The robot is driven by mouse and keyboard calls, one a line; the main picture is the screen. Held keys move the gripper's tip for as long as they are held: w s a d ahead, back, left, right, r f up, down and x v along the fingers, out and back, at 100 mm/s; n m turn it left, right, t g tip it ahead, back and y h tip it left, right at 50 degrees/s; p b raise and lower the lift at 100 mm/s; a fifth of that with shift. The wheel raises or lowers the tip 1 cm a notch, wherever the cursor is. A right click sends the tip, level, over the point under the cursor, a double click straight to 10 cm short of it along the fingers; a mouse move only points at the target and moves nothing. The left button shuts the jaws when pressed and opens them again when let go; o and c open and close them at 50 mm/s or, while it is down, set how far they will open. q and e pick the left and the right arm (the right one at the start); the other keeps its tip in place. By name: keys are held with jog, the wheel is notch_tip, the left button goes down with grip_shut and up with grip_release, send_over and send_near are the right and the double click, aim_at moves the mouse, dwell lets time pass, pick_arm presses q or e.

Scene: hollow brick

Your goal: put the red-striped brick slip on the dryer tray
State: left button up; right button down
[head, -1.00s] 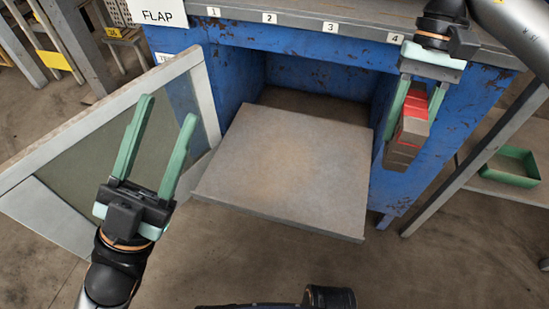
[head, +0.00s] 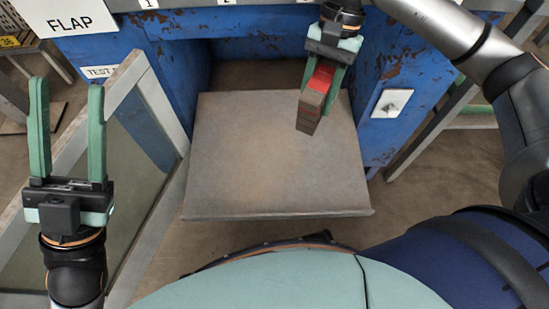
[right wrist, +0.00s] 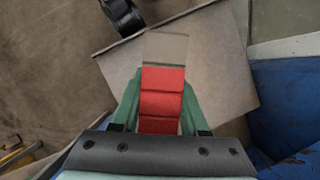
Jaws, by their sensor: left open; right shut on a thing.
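The red-striped brick slip (head: 318,92) is brown-grey with a red band. My right gripper (head: 322,88) is shut on it and holds it over the right rear part of the dryer tray (head: 260,165). In the right wrist view the slip (right wrist: 162,98) sits between the green fingers (right wrist: 160,110), its grey end pointing out over the tray (right wrist: 215,70). The gap between slip and tray is hard to judge. The tray is a bare flat slab sticking out of the blue dryer's opening. My left gripper (head: 68,125) is open and empty, left of the tray.
The blue dryer body (head: 385,70) frames the opening, with a white switch plate (head: 391,103) on its right front. An open framed flap (head: 140,150) stands left of the tray. A FLAP sign (head: 72,20) hangs at upper left. The tray's front and left are clear.

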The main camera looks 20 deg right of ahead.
notch_tip(320, 180, down, 6)
jog(key=s+d+m+t+y, duration=0.1)
jog(key=s+m, duration=0.1)
jog(key=m, duration=0.3)
jog(key=m+t+b, duration=0.3)
jog(key=m+b, duration=0.1)
jog(key=m, duration=0.3)
send_over(283, 161)
notch_tip(283, 161, down, 14)
jog(key=shift+s+d, duration=0.1)
notch_tip(283, 161, down, 4)
jog(key=shift+r+b, duration=0.15)
jog(key=shift+b, duration=0.95)
pick_arm(q)
notch_tip(283, 161, down, 7)
jog(key=shift+d+r+n, duration=0.2)
jog(key=shift+d+n, duration=0.2)
